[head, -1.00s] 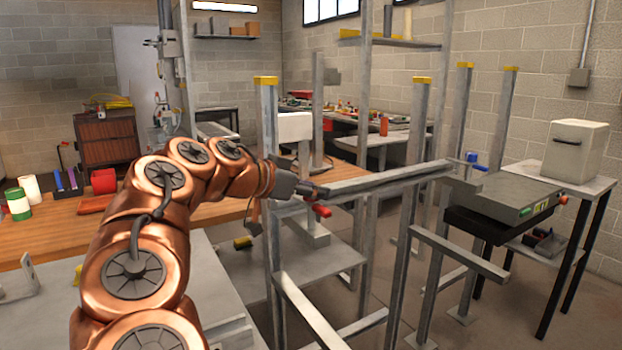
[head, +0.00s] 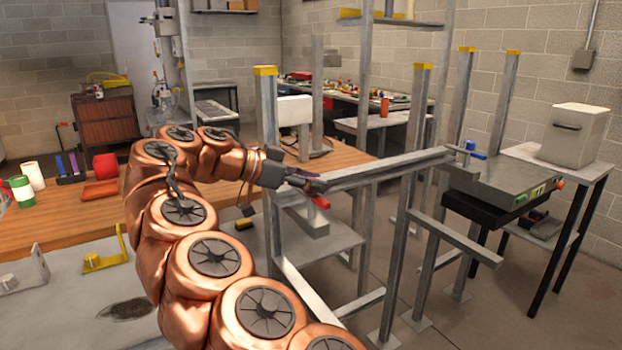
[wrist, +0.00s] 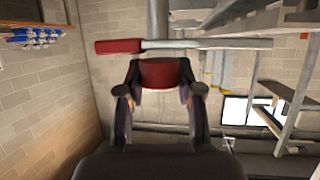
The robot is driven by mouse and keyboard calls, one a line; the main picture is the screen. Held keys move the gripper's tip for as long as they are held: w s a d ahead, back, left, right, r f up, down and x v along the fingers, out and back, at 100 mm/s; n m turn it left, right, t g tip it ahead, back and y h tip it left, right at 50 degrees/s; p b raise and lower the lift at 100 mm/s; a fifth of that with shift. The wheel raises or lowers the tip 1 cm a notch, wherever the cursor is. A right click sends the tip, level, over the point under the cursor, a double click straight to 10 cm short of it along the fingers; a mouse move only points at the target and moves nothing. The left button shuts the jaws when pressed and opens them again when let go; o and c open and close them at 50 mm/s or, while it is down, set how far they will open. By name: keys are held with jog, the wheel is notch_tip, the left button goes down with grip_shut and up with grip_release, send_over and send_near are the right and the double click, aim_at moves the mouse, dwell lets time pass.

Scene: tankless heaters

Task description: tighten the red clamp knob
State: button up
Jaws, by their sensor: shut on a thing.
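The red clamp knob (wrist: 160,74) is a short red cylinder between my two fingertips in the wrist view. My gripper (wrist: 158,92) is shut on it, with one finger on each side. Just beyond it, a thin metal rod with a red grip (wrist: 118,46) at its left end crosses the view. In the head view my gripper (head: 304,184) is at the left end of the horizontal grey bar (head: 385,169). A red part (head: 320,201) shows beside the fingers there. The fingers mostly hide the knob in the head view.
Grey uprights with yellow caps, including a near post (head: 267,130), stand around the bar. A blue-handled part (head: 472,149) is at its right end. A wooden bench (head: 70,212) lies left and behind. A grey machine (head: 503,182) stands at right.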

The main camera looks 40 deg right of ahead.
dwell(0.4)
jog(key=o, duration=1.2)
jog(key=shift+r, duration=2.4)
jog(key=shift+a+r, duration=0.1)
jog(key=shift+r, duration=0.9)
jog(key=shift+r, duration=0.3)
